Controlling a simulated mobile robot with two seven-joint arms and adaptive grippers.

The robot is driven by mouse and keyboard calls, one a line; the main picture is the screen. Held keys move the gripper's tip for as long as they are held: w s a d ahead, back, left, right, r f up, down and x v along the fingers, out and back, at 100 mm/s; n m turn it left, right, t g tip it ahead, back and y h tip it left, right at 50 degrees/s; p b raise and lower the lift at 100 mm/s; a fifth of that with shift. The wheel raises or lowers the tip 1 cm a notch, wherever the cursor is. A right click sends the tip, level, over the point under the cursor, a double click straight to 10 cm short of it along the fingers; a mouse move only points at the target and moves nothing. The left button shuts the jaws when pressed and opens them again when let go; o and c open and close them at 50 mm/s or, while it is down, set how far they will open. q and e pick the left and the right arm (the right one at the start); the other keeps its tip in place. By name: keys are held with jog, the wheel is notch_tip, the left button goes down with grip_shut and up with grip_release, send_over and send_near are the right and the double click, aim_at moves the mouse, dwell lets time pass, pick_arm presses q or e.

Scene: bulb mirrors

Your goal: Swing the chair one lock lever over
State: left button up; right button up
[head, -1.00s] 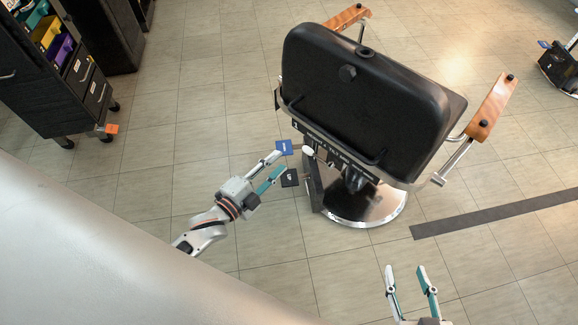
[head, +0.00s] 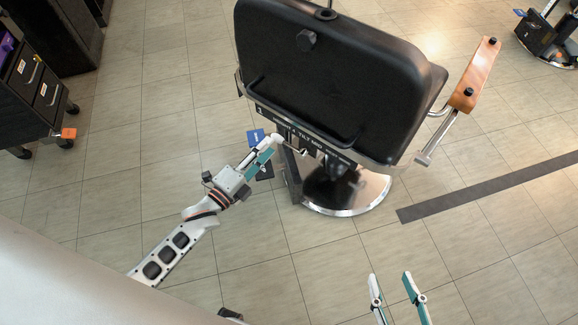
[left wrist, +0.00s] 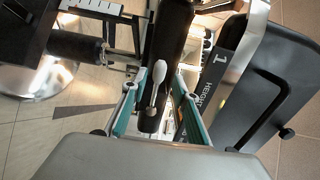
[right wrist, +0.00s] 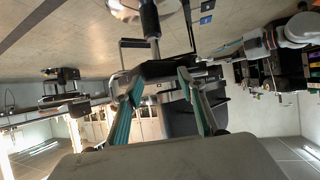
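A black salon chair (head: 330,70), seen from behind, stands on a round chrome base (head: 345,207) in the head view. A lever with a white knob (head: 277,139) sticks out under the left part of its back. My left gripper (head: 263,150) is at this lever with its fingers apart. In the left wrist view the white-tipped lever (left wrist: 158,75) shows between the two open fingers (left wrist: 155,88); I cannot tell whether they touch it. A strip beside it reads "1 HEIGHT" (left wrist: 217,85). My right gripper (head: 390,277) is open and empty at the bottom of the head view.
A blue card (head: 255,136) lies on the floor beside the left gripper, with a dark card (head: 265,172) partly hidden. A wooden armrest (head: 475,75) juts out at the chair's right. A black drawer cart (head: 35,95) stands far left. The floor at front right is clear.

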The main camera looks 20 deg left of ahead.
pick_arm(q)
jog(key=x, duration=0.3)
pick_arm(e)
jog(key=shift+w+a+r, duration=0.15)
jog(key=shift+a+r, duration=0.05)
jog(key=shift+r, duration=0.05)
pick_arm(q)
jog(key=shift+w+f, duration=0.1)
jog(key=shift+w, duration=0.15)
pick_arm(e)
jog(key=shift+f, duration=0.2)
pick_arm(q)
grip_shut()
